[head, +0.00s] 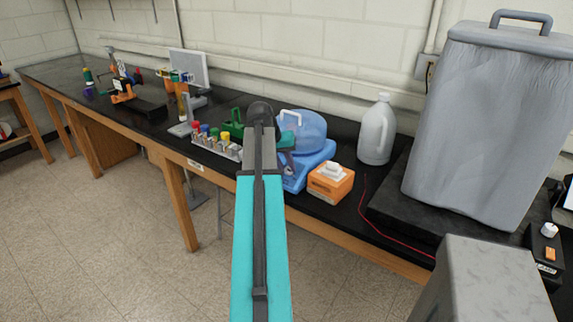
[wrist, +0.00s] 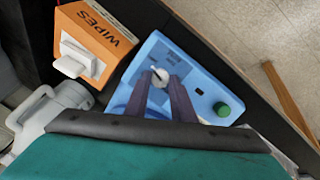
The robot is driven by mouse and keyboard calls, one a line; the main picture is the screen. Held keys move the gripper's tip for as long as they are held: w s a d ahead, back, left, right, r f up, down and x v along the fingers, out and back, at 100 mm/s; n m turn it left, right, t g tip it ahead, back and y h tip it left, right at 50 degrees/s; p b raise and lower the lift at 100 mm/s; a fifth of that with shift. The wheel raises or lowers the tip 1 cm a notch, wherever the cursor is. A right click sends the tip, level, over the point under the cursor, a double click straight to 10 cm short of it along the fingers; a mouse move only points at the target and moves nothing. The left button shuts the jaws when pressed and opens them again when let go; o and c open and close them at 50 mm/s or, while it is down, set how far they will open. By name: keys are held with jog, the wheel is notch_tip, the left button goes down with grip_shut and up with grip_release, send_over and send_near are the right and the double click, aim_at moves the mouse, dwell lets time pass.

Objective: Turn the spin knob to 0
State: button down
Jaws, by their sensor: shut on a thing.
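The blue machine with a domed, see-through lid (head: 305,133) stands on the black bench, partly behind my arm in the head view. In the wrist view its blue front panel (wrist: 153,48) carries a pale round knob (wrist: 160,76) with a dark pointer mark and a green button (wrist: 222,109). My gripper (wrist: 159,86) has its two dark fingers closed around the knob, one on each side. The panel's printed marks are too small to read, so I cannot tell the knob's setting.
An orange wipes box (head: 331,183) stands right beside the machine. A white jug (head: 377,130) stands behind it, and a large grey covered bin (head: 487,110) is further right. A rack of colored-cap tubes (head: 216,142) is to the left. A red cord (head: 385,232) lies on the bench.

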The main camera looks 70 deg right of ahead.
jog(key=n, duration=0.1)
jog(key=n+p, duration=0.1)
jog(key=n, duration=0.2)
jog(key=shift+w+r+g+h+p, duration=0.1)
jog(key=shift+w+g+h+p, duration=0.2)
jog(key=shift+g+p, duration=0.1)
jog(key=n+p, duration=0.1)
jog(key=n, duration=0.4)
jog(key=shift+a+h, duration=0.1)
jog(key=shift+h, duration=0.2)
jog(key=shift+w+f, duration=0.1)
jog(key=shift+f, duration=0.1)
jog(key=c, duration=1.5)
grip_release()
jog(key=shift+r, duration=0.1)
jog(key=shift+a+r, duration=0.25)
jog(key=shift+r, duration=0.15)
jog(key=shift+w+b+v, duration=0.2)
jog(key=shift+b+v, duration=0.5)
jog(key=shift+v, duration=2.5)
jog(key=shift+w+b+v, duration=0.15)
jog(key=shift+b+v, duration=0.5)
jog(key=shift+v, duration=2.55)
